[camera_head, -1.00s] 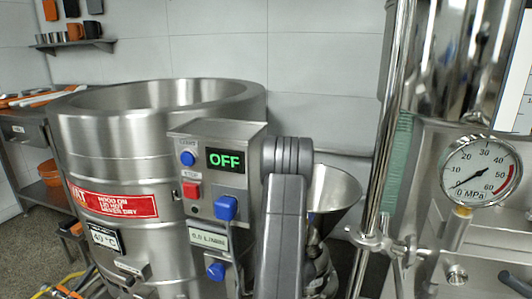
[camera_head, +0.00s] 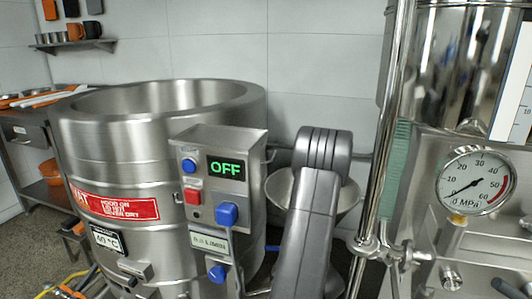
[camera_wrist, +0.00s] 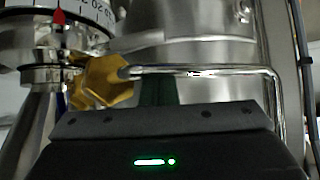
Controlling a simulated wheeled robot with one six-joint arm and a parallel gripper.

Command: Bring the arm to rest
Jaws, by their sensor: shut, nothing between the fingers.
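My arm stands in the lower middle of the head view, in front of the steel funnel (camera_head: 277,185), and partly hides it. My gripper (camera_wrist: 160,90) shows only in the wrist view, where its dark body with a green light fills the bottom. Its short dark fingers are together, with nothing seen between them. A bent steel rail (camera_wrist: 215,71) and a yellow part (camera_wrist: 105,82) lie beyond them; I cannot tell how far off.
A large open steel vessel (camera_head: 110,165) stands at left, its control box (camera_head: 245,150) reading OFF. A steel post (camera_head: 388,130) and a pressure gauge (camera_head: 476,180) near zero are at right. A dial with a red pointer (camera_wrist: 60,17) is at the wrist view's upper left.

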